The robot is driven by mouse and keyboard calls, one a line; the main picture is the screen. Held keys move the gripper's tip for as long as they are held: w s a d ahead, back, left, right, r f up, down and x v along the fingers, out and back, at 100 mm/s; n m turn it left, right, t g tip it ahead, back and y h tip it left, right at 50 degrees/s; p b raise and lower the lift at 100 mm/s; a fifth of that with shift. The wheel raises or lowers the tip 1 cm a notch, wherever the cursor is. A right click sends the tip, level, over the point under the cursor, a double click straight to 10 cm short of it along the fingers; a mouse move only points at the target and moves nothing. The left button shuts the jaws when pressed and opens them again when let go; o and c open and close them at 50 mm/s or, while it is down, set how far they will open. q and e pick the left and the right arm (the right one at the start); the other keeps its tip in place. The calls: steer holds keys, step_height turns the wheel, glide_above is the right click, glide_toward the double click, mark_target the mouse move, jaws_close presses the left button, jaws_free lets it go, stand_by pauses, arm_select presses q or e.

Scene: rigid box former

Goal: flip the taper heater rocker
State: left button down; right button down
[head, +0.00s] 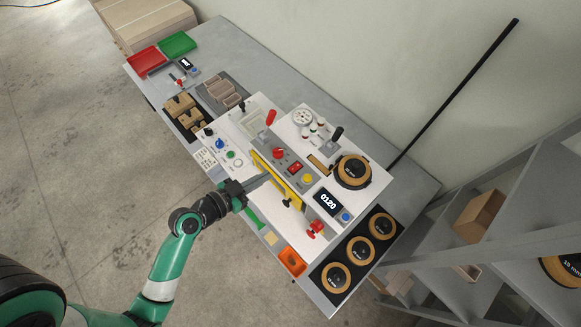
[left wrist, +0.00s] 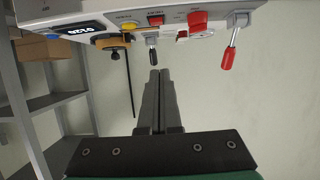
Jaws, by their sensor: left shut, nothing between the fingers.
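A red rocker switch (head: 295,168) sits on the grey control panel on top of the machine, between a red knob (head: 278,153) and a yellow button (head: 308,179). The rocker also shows at the top of the left wrist view (left wrist: 156,20); its label is too small to read, and I cannot tell which way it is tilted. My left gripper (head: 266,179) is shut and empty at the machine's front edge, by the yellow guard (head: 272,172), apart from the rocker. In the left wrist view its fingertips (left wrist: 160,72) are together below the panel. My right gripper is not in view.
A red-handled lever (head: 271,117) and a black-handled lever (head: 336,133) stand up behind the panel. A 0120 display (head: 328,202) is to its right. A tape roll (head: 353,171) lies on top. An orange bin (head: 292,261) is on the bench front.

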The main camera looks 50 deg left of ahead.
arm_select(q)
glide_above(287, 175)
steer(key=f, duration=0.1)
steer(key=w+f, duration=0.1)
steer(key=f, duration=0.1)
steer(key=shift+f+p, duration=0.3)
steer(key=shift+p, duration=0.1)
steer(key=f, duration=0.1)
steer(key=f+b, duration=0.1)
steer(key=f, duration=0.1)
steer(key=shift+s+a+f, duration=0.1)
steer(key=shift+s, duration=0.3)
steer(key=shift+f+b, duration=0.3)
steer(key=shift+f, duration=0.15)
